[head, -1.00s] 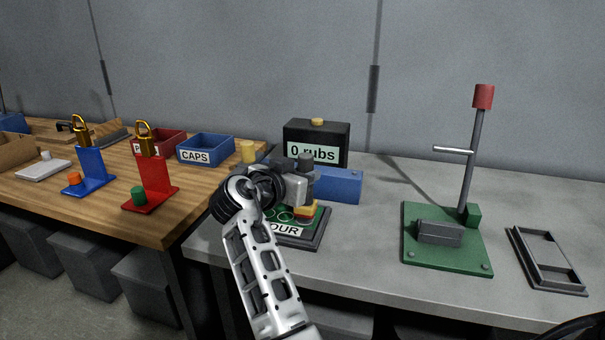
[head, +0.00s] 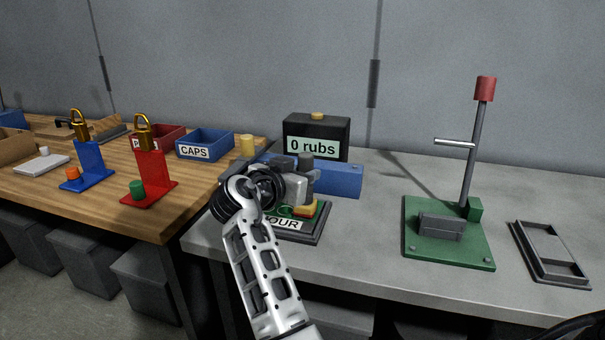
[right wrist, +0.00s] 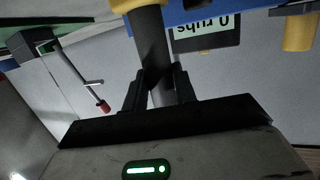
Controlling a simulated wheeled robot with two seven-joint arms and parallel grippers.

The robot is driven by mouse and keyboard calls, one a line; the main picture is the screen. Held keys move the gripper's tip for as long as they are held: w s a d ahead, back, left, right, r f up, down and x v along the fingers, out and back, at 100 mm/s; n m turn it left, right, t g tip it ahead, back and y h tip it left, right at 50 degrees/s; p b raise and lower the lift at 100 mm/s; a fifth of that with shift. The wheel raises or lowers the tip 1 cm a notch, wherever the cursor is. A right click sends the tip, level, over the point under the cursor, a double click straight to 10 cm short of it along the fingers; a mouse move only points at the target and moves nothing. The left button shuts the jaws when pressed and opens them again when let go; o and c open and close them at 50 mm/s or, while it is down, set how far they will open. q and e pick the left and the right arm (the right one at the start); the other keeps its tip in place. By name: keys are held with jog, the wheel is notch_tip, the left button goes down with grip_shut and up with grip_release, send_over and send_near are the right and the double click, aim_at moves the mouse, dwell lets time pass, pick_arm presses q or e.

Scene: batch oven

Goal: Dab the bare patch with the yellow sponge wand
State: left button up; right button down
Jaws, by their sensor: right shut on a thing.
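My right gripper (head: 300,186) is shut on the dark grey handle of the sponge wand, seen in the right wrist view (right wrist: 150,48). The handle's top (head: 306,160) sticks up above the jaws in the head view. The wand's yellow sponge (head: 303,212) is below the gripper, over the right part of the dark-framed board (head: 318,232); whether it touches the board I cannot tell. The board has green ring marks and a partly covered white label ending in "OUR". My wrist hides its left part, and I cannot make out the bare patch. My left gripper is not in view.
A black counter box reading "0 rubs" (head: 316,125) and a long blue block (head: 342,180) stand behind the board. A yellow cylinder (head: 247,145) is at the back left. A green lever fixture (head: 447,245) and a grey frame (head: 550,255) stand right, with clear bench between.

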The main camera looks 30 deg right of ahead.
aim_at(303, 157)
jog(key=shift+f+b, duration=0.3)
jog(key=shift+f, duration=0.05)
dwell(0.9)
jog(key=shift+r+p, duration=2.55)
jog(key=shift+r, duration=1.55)
jog(key=shift+f, duration=0.1)
